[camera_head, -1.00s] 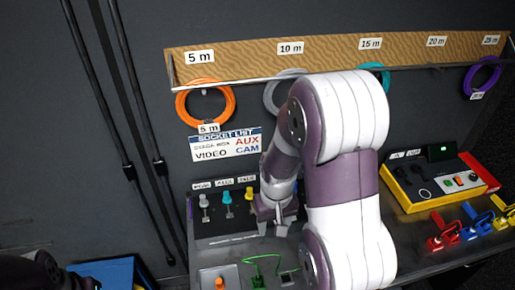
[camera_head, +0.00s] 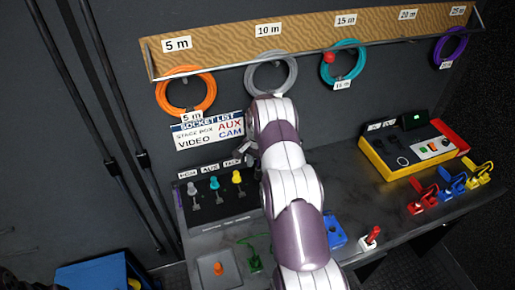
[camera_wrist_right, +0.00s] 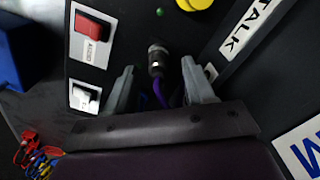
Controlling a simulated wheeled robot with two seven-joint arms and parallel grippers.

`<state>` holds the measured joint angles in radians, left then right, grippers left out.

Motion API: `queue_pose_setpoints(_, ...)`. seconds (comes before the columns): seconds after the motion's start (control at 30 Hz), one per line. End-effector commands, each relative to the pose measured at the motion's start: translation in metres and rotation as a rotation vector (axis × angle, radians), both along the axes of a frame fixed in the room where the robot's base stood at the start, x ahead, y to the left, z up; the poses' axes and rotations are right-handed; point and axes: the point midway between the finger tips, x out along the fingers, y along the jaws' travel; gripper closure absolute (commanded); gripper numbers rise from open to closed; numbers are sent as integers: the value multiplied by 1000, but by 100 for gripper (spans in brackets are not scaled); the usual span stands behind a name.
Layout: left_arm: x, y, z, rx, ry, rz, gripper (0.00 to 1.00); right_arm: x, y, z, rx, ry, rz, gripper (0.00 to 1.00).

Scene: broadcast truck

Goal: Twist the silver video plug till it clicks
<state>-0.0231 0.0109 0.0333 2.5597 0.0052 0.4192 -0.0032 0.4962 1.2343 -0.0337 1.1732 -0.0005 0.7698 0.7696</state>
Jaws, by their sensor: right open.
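The silver video plug (camera_wrist_right: 158,60) with a purple cable (camera_wrist_right: 160,92) sits against the dark panel in the right wrist view. My right gripper (camera_wrist_right: 160,85) is open, with one grey finger on each side of the plug and cable. Gaps show between the fingers and the plug, so it is not gripped. In the head view my right gripper (camera_head: 252,152) is at the back of the desk, right of the row of knobs, and my arm hides the plug there. How deep the plug sits cannot be told. My left gripper is not in view.
The panel beside the plug carries a red rocker switch (camera_wrist_right: 92,27), a white one (camera_wrist_right: 85,97) and a yellow knob (camera_wrist_right: 195,3). Knobs (camera_head: 214,184) stand left of my gripper. Coiled cables (camera_head: 271,73) hang above. A yellow box (camera_head: 385,160) stands right.

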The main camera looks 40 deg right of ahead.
Motion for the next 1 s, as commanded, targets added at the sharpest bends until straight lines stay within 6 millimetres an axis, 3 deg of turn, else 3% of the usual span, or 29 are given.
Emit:
queue_pose_setpoints(0.2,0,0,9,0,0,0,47,0,0,-25,0,0,1,47)
queue_pose_setpoints(0.47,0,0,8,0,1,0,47,0,0,-29,-1,-1,1,47)
queue_pose_setpoints(0.5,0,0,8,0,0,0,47,0,0,-28,-1,-1,1,50)
queue_pose_setpoints(0.67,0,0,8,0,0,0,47,0,0,-28,-1,-1,1,100)
queue_pose_setpoints(0.73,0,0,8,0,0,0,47,0,0,-28,-1,-1,1,100)
queue_pose_setpoints(0.77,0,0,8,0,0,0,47,0,0,-28,-1,-1,1,87)
queue_pose_setpoints(0.8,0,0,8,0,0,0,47,0,0,-28,-1,-1,1,99)
queue_pose_setpoints(1.0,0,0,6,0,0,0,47,0,0,-29,-1,-1,-21,99)
